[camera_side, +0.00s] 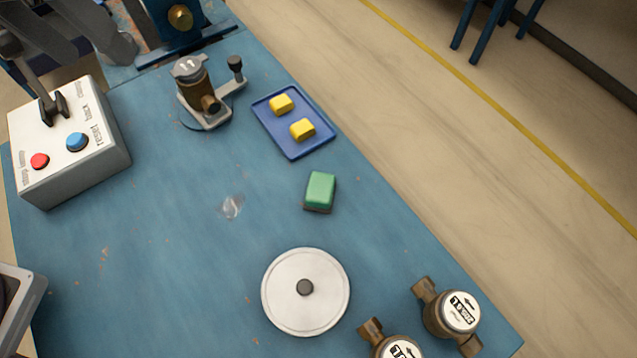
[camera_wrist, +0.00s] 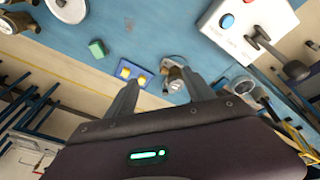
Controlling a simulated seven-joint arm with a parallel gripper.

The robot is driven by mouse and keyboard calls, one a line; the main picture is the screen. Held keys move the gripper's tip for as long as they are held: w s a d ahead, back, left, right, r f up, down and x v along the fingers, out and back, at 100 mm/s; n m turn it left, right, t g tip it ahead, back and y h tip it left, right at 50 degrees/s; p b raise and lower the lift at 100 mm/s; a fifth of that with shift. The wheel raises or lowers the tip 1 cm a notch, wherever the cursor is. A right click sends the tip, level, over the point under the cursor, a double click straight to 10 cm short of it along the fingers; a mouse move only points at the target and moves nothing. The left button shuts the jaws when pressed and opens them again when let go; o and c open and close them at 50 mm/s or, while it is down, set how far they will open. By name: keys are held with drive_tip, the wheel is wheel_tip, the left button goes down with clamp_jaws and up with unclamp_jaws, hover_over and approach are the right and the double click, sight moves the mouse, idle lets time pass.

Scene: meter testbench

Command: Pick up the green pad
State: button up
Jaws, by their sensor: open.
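The green pad (camera_side: 320,188) is a small block with a dark underside, lying on the blue bench top (camera_side: 180,245). It sits between the blue tray and the round silver lid, with clear space around it. In the wrist view the green pad (camera_wrist: 96,48) is small, at the upper left. My gripper (camera_wrist: 163,80) is open, its two fingers apart with nothing held between them. The pad lies to the left of both fingers in that view, well away from them.
A blue tray (camera_side: 313,146) holds two yellow blocks. A brass meter in a clamp (camera_side: 195,90) stands left of it. A round lid (camera_side: 305,270) with a knob and two loose meters (camera_side: 455,310) lie nearer the front. A button box (camera_side: 70,150) stands at left.

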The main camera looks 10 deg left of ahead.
drive_tip(key=w+d+f+g, duration=0.1)
drive_tip(key=w+d+f, duration=0.25)
drive_tip(key=d, duration=0.45)
drive_tip(key=g+y, duration=0.1)
drive_tip(key=g, duration=0.1)
hover_over(320, 187)
drive_tip(key=f, duration=1.4)
drive_tip(key=shift+s+a, duration=0.25)
drive_tip(key=f, duration=0.6)
drive_tip(key=shift+w+d+f, duration=0.2)
drive_tip(key=shift+w+d, duration=0.05)
drive_tip(key=shift+w, duration=0.05)
clamp_jaws()
wheel_tip(320, 187, up, 10)
